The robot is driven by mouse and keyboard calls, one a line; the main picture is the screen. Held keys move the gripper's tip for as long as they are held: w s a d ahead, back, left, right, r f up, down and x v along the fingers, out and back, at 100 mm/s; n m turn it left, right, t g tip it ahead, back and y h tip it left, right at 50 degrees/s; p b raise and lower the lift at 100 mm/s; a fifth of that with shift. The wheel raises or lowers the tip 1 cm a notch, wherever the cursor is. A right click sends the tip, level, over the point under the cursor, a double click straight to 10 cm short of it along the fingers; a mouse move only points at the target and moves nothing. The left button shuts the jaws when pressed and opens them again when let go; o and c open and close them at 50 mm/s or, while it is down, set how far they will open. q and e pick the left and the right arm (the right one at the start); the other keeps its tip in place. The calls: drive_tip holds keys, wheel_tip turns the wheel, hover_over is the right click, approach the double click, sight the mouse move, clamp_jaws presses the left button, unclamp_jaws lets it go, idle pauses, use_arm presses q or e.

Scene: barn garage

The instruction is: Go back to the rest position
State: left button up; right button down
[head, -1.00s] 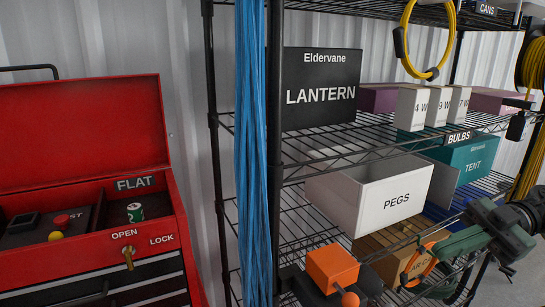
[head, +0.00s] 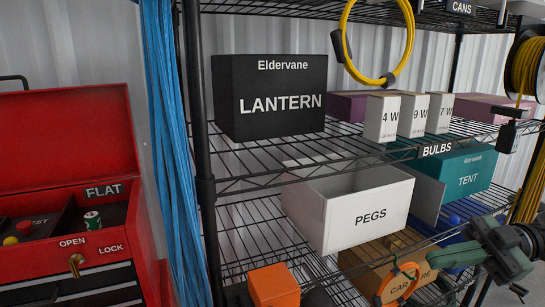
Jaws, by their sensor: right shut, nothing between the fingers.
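My right gripper (head: 494,249) is at the lower right of the head view, dark with green parts. It is shut and empty, in front of the right part of the wire shelf. It overlaps the shelf's lower front in the picture; I cannot tell whether it touches anything. My left gripper is not in view.
The wire rack holds a black LANTERN box (head: 268,97), a white open PEGS box (head: 362,215), a teal TENT box (head: 465,173) and small white bulb boxes (head: 412,116). A red toolbox (head: 66,140) is at left. A blue cable bundle (head: 176,150) hangs by the rack post.

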drive_tip(key=w+a+f+m+t+y, duration=0.2)
drive_tip(key=w+a+f+m+t, duration=0.2)
drive_tip(key=w+a+m+t, duration=0.55)
wheel_tip(320, 180, down, 10)
drive_tip(key=w+a+m+t+h, duration=0.1)
drive_tip(key=a+m+t+h, duration=0.1)
drive_tip(key=m+t+h, duration=0.75)
drive_tip(key=s+d+f+m+g+h, duration=0.1)
drive_tip(key=s+d+f+g+h, duration=0.15)
drive_tip(key=s+f+h, duration=0.45)
drive_tip(key=s+d+f+m+g+h, duration=0.1)
drive_tip(key=s+f+g+h, duration=0.15)
drive_tip(key=s+f, duration=0.45)
drive_tip(key=s+f+g, duration=0.4)
drive_tip(key=s+f, duration=0.1)
drive_tip(key=s, duration=0.4)
drive_tip(key=s+f+g, duration=0.5)
drive_tip(key=s, duration=0.3)
wheel_tip(320, 180, down, 28)
drive_tip(key=s+g, duration=0.1)
drive_tip(key=s, duration=0.1)
drive_tip(key=s+d+f+g, duration=0.1)
drive_tip(key=s+d+f, duration=0.1)
drive_tip(key=s+f, duration=1.2)
drive_tip(key=shift+s+d+n, duration=0.3)
drive_tip(key=shift+s+d, duration=0.1)
drive_tip(key=shift+s, duration=0.7)
